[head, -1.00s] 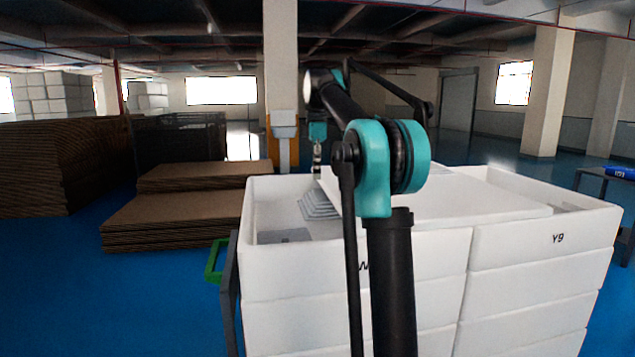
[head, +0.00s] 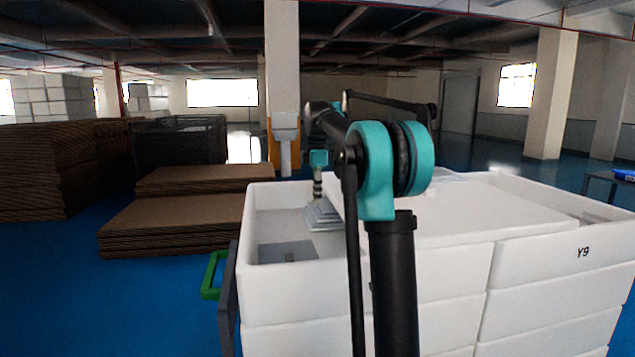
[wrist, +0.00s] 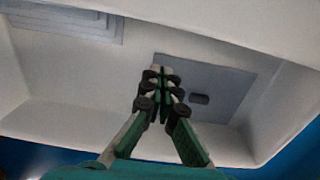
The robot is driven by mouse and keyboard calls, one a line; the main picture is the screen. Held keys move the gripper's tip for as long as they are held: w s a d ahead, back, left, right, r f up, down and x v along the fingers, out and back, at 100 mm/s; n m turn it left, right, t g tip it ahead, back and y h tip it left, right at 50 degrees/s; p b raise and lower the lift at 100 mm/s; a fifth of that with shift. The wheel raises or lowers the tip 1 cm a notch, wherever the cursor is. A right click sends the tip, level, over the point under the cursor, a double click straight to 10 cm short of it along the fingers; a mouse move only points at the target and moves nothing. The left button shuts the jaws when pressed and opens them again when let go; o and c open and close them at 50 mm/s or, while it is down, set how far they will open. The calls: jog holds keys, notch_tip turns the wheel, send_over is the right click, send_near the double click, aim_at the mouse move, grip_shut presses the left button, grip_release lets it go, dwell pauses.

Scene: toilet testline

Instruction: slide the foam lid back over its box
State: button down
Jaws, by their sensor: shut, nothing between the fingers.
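The foam lid (head: 480,208) is a flat white slab. It lies across the tops of two neighbouring foam boxes, over most of the right one and part of the left one. The left foam box (head: 262,288) is open at its left end, with grey contents showing. My gripper (head: 318,198) is at this opening, just left of the lid's left edge; my arm hides part of that edge. In the wrist view my gripper (wrist: 160,72) is shut and empty, in front of the grey panel inside the box. Whether it touches anything cannot be told.
A stack of grey sheets (head: 322,216) and a flat grey panel (head: 287,252) lie inside the left box. The box marked Y9 (head: 600,245) stands at right. A dark bar with a green handle (head: 212,275) is beside the stack. Brown cardboard (head: 165,222) lies further left.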

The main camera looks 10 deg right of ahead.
jog(key=shift+s+d+f, duration=0.1)
jog(key=shift+d+f, duration=0.15)
jog(key=shift+d, duration=0.75)
jog(key=shift+d+f, duration=0.2)
jog(key=shift+d, duration=0.8)
jog(key=d, duration=3.6)
jog(key=shift+s+d, duration=0.25)
jog(key=shift+a, duration=0.1)
